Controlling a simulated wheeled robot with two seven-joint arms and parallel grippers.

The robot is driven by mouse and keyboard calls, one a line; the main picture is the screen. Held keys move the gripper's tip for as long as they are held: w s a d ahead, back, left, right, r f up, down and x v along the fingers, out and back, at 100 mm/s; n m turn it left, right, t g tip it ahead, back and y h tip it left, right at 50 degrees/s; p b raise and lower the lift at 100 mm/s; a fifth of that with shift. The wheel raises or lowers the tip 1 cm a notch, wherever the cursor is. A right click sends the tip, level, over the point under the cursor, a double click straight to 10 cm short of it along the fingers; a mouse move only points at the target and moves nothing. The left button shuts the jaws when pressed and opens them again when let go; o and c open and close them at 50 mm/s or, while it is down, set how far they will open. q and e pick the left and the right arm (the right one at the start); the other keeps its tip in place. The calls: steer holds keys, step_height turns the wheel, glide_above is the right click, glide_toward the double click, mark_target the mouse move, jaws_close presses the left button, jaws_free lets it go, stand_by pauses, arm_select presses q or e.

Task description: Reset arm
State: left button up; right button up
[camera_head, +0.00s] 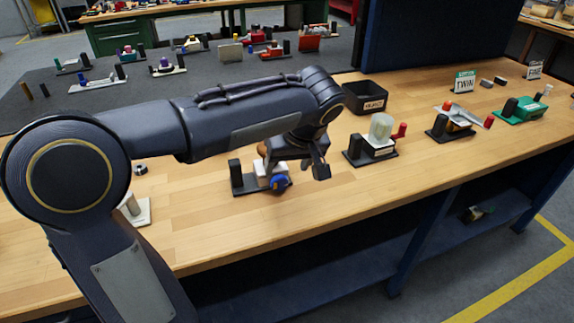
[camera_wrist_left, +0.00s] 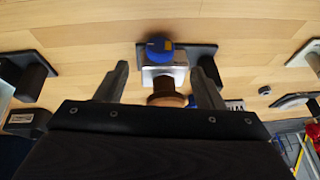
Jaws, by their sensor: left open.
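My left arm reaches in from the left over the wooden bench in the head view. My left gripper (camera_head: 297,163) points down beside a valve unit, a white body (camera_head: 263,173) with a blue knob (camera_head: 279,183) on a black base (camera_head: 237,180). In the left wrist view the two fingers of the gripper (camera_wrist_left: 165,85) are apart, with the white body (camera_wrist_left: 163,73), its blue knob (camera_wrist_left: 160,48) and a brown round part (camera_wrist_left: 166,95) seen between them. Contact cannot be told. Part of the unit is hidden behind the gripper. My right gripper does not show.
A black bin (camera_head: 365,98) stands behind the unit. The bench's front strip (camera_head: 330,195) is clear.

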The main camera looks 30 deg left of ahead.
arm_select(q)
steer(key=s+d+m+t+h+p, duration=0.1)
steer(key=s+d+m+h+p, duration=0.1)
steer(key=s, duration=0.8)
steer(key=s+d+f+m+t+h+p, duration=0.1)
steer(key=s+m+h+p, duration=0.4)
steer(key=s, duration=0.5)
steer(key=shift+s+d+t+h, duration=0.25)
steer(key=shift+d+t+h, duration=0.15)
steer(key=shift+d+t, duration=0.3)
steer(key=shift+d, duration=0.1)
